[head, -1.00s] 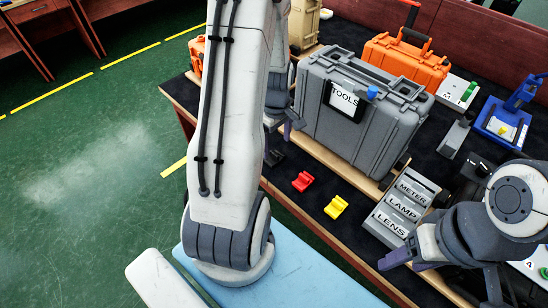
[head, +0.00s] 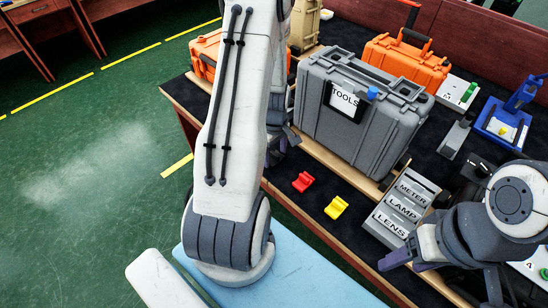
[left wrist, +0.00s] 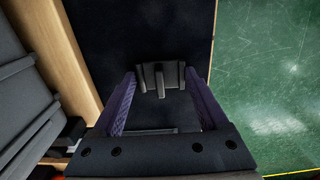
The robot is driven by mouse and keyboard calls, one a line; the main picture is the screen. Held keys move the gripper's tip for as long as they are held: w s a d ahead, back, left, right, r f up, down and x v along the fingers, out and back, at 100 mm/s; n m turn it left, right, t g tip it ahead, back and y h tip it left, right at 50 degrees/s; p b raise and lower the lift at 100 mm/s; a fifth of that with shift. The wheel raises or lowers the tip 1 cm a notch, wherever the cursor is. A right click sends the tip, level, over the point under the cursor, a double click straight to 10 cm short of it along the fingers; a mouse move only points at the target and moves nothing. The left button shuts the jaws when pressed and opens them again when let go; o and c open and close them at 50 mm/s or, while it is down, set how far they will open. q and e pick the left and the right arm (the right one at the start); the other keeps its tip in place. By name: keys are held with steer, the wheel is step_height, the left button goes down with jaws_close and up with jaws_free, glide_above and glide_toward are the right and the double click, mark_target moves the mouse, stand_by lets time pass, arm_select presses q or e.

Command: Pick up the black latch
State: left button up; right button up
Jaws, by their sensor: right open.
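The black latch (left wrist: 160,80) lies on the dark table mat in the left wrist view. My left gripper (left wrist: 160,76) is open, with its two purple-padded fingers apart on either side of the latch in that view. Whether they touch it cannot be told. In the head view my left gripper (head: 287,138) is partly hidden by my own arm, at the left end of the grey TOOLS case, and the black latch is hidden there. My right gripper (head: 445,274) is open and empty near the table's front right.
A red latch (head: 303,182) and a yellow latch (head: 336,207) lie on the mat. The grey TOOLS case (head: 352,110) stands behind them. A labelled METER, LAMP, LENS rack (head: 402,208) is to their right. Green floor (left wrist: 270,75) lies beyond the table edge.

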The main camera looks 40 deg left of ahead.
mark_target(275, 154)
arm_select(q)
steer(key=shift+r, duration=0.15)
step_height(275, 154, up, 9)
steer(key=shift+r+p, duration=0.2)
steer(key=shift+p, duration=0.1)
step_height(275, 154, up, 4)
steer(key=p, duration=0.3)
steer(key=shift+f, duration=0.1)
stand_by(0.4)
